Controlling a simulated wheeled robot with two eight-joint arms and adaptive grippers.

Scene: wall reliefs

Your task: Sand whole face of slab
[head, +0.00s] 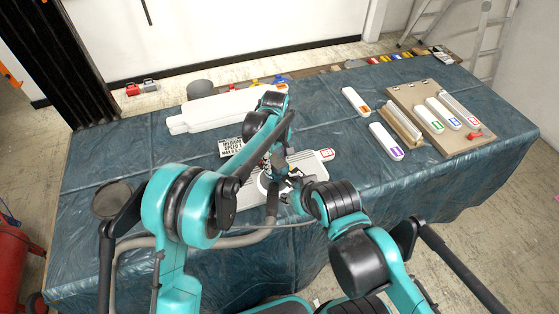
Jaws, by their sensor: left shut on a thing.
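A pale slab (312,167) with a ridged face and a red-marked tag at its right end lies flat on the table, partly hidden by my arms. My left gripper (273,168) reaches down over the slab's left part. It is shut on a sander (272,203), whose dark body joins a grey hose; a pale round part shows at the slab. Whether the sander touches the face I cannot tell. My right gripper (294,184) is close beside it, low over the slab; its fingers are too small and overlapped to read.
A blue-covered table (120,170) carries stacked white slabs (215,112), a speed sign (231,147), and a dark round disc (110,201) at left. White labelled blocks (386,141) and a brown board (440,115) stand right. Small coloured items line the back.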

